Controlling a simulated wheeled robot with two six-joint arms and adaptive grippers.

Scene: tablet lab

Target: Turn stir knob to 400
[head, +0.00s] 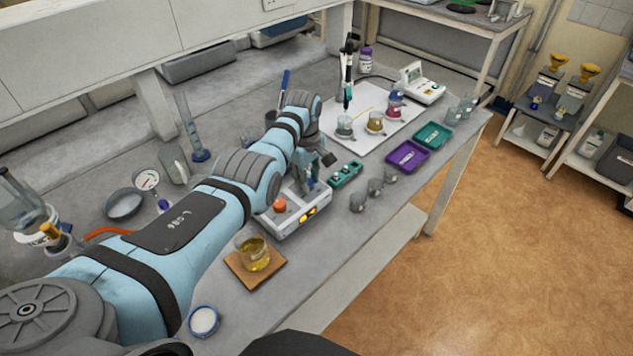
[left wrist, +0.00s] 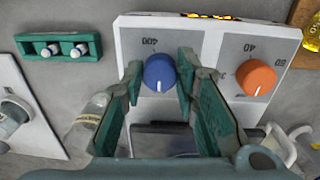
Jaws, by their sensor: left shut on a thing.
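The white stirrer unit (head: 287,226) stands on the bench below my left arm, with an orange knob (head: 280,205) and a lit amber display. In the left wrist view the blue knob (left wrist: 159,73) sits beside an upside-down "400" mark. Its white pointer line points down in that picture, away from the mark. My left gripper (left wrist: 160,80) is shut on the blue knob, with a green-padded finger on each side. In the head view the left gripper (head: 309,183) hides the blue knob. My right gripper is not in view.
A beaker of yellow liquid on a brown pad (head: 247,283) stands close in front of the stirrer. A green rack (head: 345,175) and small glass beakers (head: 358,202) stand to its right. Purple (head: 408,156) and teal (head: 433,136) trays lie farther right.

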